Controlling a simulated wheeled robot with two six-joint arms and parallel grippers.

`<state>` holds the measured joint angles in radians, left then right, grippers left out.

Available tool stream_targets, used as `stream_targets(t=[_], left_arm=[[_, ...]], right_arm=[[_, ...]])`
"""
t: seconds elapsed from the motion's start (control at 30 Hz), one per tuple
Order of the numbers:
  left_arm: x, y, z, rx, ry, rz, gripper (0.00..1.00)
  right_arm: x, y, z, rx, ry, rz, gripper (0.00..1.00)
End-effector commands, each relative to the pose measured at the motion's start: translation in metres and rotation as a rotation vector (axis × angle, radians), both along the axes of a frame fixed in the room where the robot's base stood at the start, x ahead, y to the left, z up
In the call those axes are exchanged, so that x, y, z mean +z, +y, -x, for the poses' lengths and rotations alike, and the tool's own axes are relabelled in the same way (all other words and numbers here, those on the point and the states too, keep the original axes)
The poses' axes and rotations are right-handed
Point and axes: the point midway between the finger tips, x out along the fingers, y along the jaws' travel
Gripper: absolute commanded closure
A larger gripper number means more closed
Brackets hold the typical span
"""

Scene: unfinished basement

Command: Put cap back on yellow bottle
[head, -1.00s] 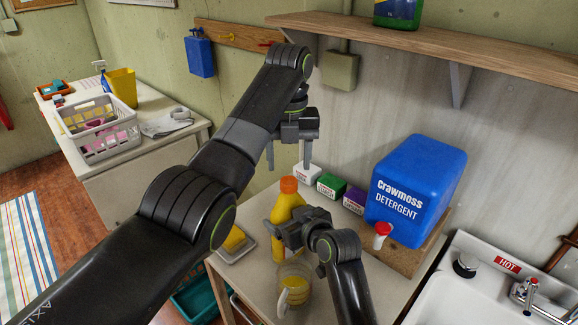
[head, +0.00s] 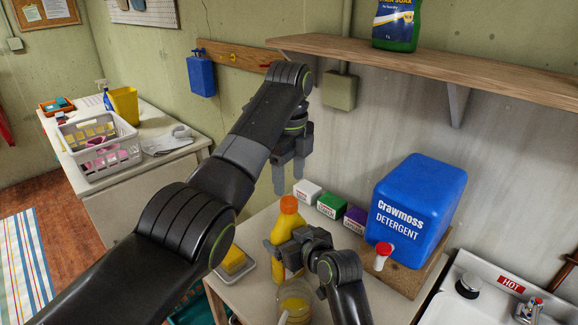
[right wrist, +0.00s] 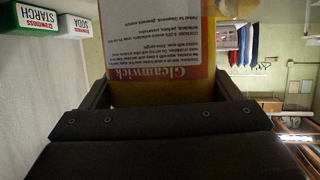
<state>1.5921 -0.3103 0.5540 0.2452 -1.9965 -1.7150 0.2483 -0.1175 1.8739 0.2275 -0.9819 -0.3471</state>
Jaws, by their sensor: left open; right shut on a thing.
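The yellow bottle (head: 287,235) stands upright on the counter, with an orange cap (head: 289,205) on its top. I cannot tell whether the cap is tight. My right gripper (head: 277,252) is shut on the bottle's body. In the right wrist view the bottle (right wrist: 165,60) sits between the fingers, its white and red label upside down. My left gripper (head: 289,181) is open and empty, its fingers pointing down just above the cap in the picture. It looks apart from the cap, but the depth between them is hard to judge.
Small boxes (head: 330,205) line the wall behind. A blue detergent container (head: 417,205) and a sink (head: 480,300) are at right.

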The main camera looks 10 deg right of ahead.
Motion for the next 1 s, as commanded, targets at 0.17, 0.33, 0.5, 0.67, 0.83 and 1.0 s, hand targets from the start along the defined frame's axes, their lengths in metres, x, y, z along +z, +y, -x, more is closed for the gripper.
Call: stream_targets(t=[0.17,0.33,0.5,0.67,0.83,1.0], left_arm=[[0.003,0.000,0.000,0.289,-0.001,-0.001,0.48],[0.005,0.000,0.000,0.566,-0.001,-0.001,0.48],[0.008,0.000,0.000,0.844,0.000,-0.001,0.48],[0.010,0.000,0.000,1.104,0.000,-0.001,0.48],[0.013,0.000,0.000,1.381,0.001,0.000,0.48],[0.015,0.000,0.000,1.659,0.001,-0.001,0.48]], right_arm=[[-0.001,0.000,0.000,0.000,0.003,0.002,0.80],[-0.001,0.000,0.000,0.000,0.003,0.002,0.80],[-0.001,0.000,0.000,0.000,0.003,0.002,0.80],[-0.001,0.000,0.000,0.000,0.003,0.002,0.80],[-0.001,0.000,0.000,0.000,0.003,0.002,0.80],[-0.001,0.000,0.000,0.000,0.003,0.002,0.80]])
